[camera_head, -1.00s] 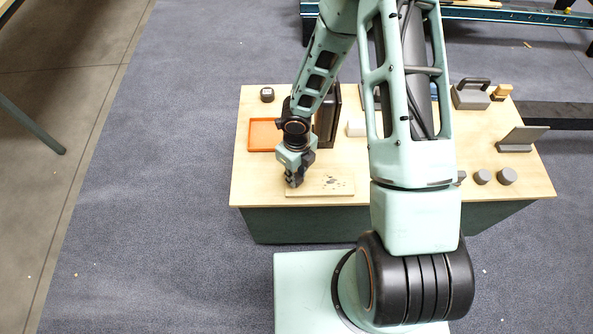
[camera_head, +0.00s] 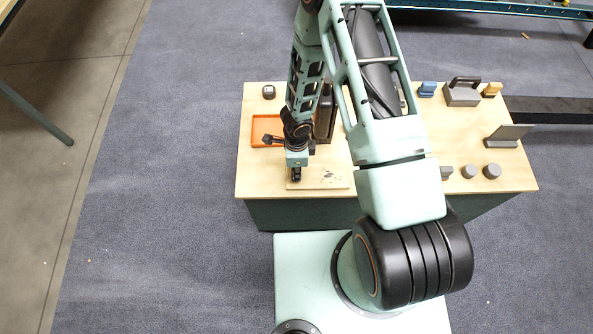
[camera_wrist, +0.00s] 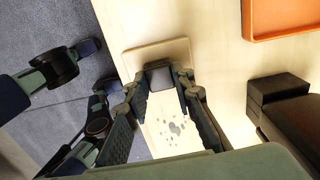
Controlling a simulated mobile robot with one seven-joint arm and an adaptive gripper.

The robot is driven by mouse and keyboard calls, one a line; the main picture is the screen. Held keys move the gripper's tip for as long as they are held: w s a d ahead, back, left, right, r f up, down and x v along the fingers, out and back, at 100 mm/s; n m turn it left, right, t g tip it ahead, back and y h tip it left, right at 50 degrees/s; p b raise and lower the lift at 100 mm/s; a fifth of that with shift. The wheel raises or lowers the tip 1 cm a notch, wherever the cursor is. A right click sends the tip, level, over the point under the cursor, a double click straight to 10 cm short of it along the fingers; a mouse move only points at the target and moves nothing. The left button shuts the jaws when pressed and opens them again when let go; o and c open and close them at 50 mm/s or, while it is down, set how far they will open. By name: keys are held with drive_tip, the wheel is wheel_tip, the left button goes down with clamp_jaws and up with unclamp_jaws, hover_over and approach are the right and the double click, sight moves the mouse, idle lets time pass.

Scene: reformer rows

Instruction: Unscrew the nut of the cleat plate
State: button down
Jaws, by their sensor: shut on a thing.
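The cleat plate appears to be the pale wooden board (camera_head: 333,178) near the front edge of the table, with dark marks on its right part. It also shows in the wrist view (camera_wrist: 150,56). My gripper (camera_head: 296,179) points down over the board's left end. In the wrist view its fingers (camera_wrist: 160,88) are closed around a dark grey block-like piece (camera_wrist: 159,75), which looks like the nut. The thread and the underside of the nut are hidden.
An orange tray (camera_head: 256,143) lies behind my gripper on the left. A dark upright case (camera_head: 326,122) stands close behind it. A small dark object (camera_head: 268,92) is at the back left. Grey blocks (camera_head: 492,170) and a handled weight (camera_head: 462,97) sit on the right.

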drive_tip(key=c, duration=1.6)
unclamp_jaws()
drive_tip(key=shift+f, duration=0.1)
